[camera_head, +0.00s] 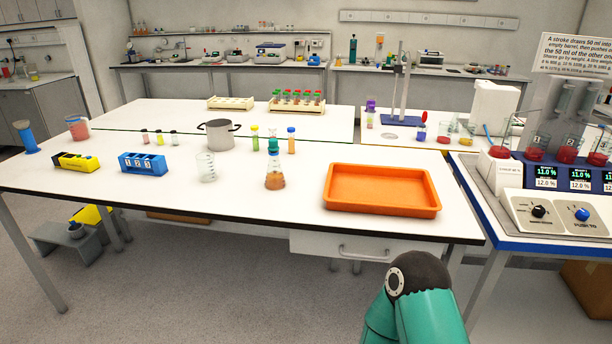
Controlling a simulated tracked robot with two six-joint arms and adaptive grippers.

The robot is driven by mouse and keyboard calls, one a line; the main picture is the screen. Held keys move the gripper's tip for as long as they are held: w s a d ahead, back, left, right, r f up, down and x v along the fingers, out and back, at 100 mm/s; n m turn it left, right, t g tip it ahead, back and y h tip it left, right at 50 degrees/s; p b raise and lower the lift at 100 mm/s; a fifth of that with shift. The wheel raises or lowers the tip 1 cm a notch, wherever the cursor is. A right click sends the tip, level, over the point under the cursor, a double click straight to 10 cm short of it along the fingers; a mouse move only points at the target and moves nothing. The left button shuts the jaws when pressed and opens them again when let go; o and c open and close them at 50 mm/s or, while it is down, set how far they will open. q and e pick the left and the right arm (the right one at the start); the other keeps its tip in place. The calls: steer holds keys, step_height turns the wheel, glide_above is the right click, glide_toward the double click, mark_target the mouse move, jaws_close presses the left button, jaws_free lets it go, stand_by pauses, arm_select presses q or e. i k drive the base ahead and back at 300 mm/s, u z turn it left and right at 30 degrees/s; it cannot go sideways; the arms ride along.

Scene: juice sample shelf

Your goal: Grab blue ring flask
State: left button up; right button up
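A conical flask (274,181) with amber-orange liquid stands upright on the white front table, left of the orange tray. No clearly blue ring can be made out on any flask. Neither gripper is in view. Only a teal link of one of my arms with a dark rounded joint shows at the bottom right, in front of the table and apart from the flask.
The orange tray (381,208) looks empty. A blue rack (143,165) is farther left. The table in front of the flask is clear.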

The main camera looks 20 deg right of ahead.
mark_target(274, 180)
steer(key=z, duration=0.1)
steer(key=i, duration=0.9)
